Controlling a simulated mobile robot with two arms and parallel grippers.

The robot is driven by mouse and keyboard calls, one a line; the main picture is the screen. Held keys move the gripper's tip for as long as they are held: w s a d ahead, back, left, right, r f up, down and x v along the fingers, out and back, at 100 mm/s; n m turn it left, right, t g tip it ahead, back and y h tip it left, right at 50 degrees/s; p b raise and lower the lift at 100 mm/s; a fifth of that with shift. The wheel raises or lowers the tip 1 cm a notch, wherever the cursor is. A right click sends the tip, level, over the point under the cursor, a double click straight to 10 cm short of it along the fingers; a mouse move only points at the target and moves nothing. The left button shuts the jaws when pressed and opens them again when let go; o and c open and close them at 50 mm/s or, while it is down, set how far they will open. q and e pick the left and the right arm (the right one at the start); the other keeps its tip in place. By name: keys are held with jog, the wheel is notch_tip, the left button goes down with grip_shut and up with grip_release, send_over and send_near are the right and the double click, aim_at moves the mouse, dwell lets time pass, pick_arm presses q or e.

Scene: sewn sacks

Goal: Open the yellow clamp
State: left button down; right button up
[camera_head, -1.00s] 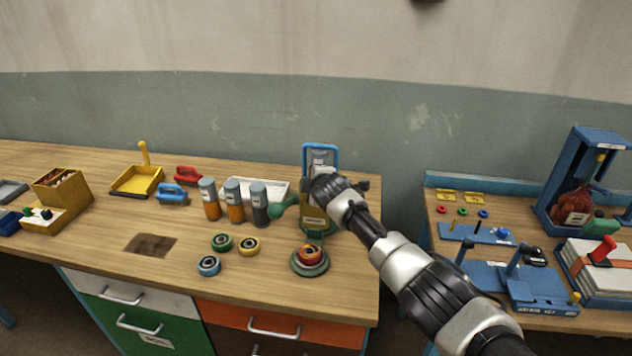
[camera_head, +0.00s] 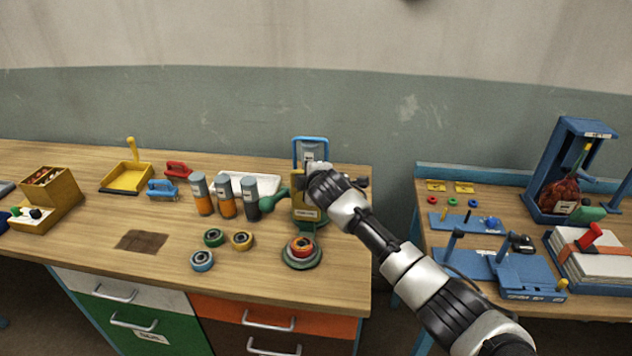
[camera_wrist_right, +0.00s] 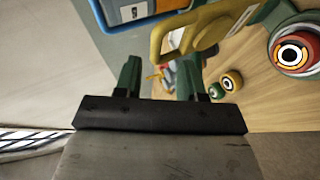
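The yellow clamp (camera_wrist_right: 205,28) shows in the right wrist view as a yellow bar with a loop, beside a blue-framed part (camera_wrist_right: 130,10). In the head view, a stand with a blue frame (camera_head: 296,152) and a yellow labelled body (camera_head: 306,213) is at the bench's right end. My arm partly hides it. My right gripper (camera_wrist_right: 158,68) has two green fingers, apart, with nothing visibly held between them. The clamp's left end is just beyond the fingertips; I cannot tell whether they touch. My left gripper is not in view.
A green handle (camera_head: 275,201) sticks out left of the stand. Several bottles (camera_head: 227,199) stand farther left. A round base with coloured rings (camera_head: 302,252) is in front. Loose rings (camera_head: 214,238) lie nearby. A second bench (camera_head: 400,225) stands right, across a gap.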

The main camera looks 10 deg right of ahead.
jog(key=shift+b+v, duration=0.5)
jog(key=shift+v, duration=2.35)
